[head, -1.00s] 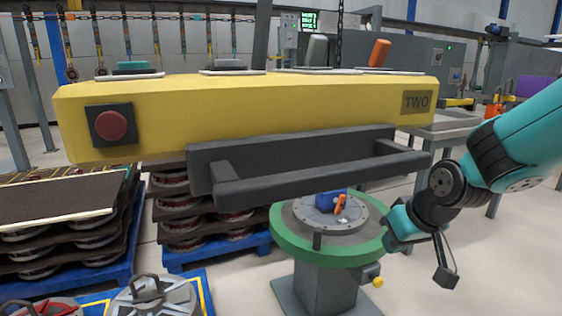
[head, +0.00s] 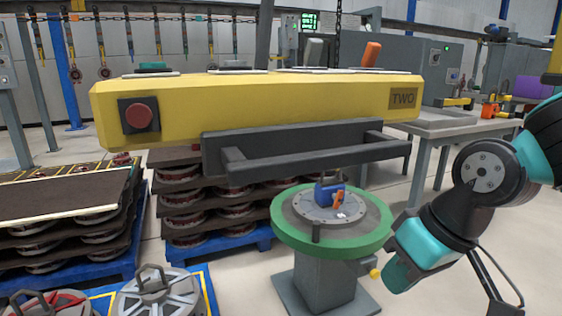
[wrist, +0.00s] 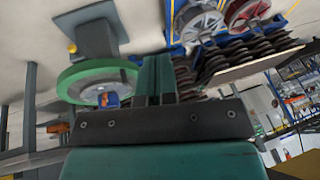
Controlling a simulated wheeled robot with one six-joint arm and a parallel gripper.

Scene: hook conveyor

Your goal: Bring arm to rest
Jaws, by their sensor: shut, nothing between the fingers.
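My arm (head: 490,170), teal and black, is bent at the right side of the head view. Its lower teal part hangs beside the right of the green-rimmed round stand (head: 283,232). My gripper (wrist: 158,80) shows in the wrist view with its fingers together and nothing between them. In the head view I cannot make out the fingertips. The green-rimmed stand also shows in the wrist view (wrist: 75,82), apart from the fingers. A blue object with an orange part (head: 331,194) sits on the stand's grey plate.
A yellow beam marked TWO (head: 250,105), with a red button (head: 139,115) and a dark handle bar (head: 315,158), spans the head view's front. Stacked racks (head: 185,205) stand left, with round lidded castings (head: 155,298) below. A grey table (head: 450,122) stands behind. Floor shows around the stand.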

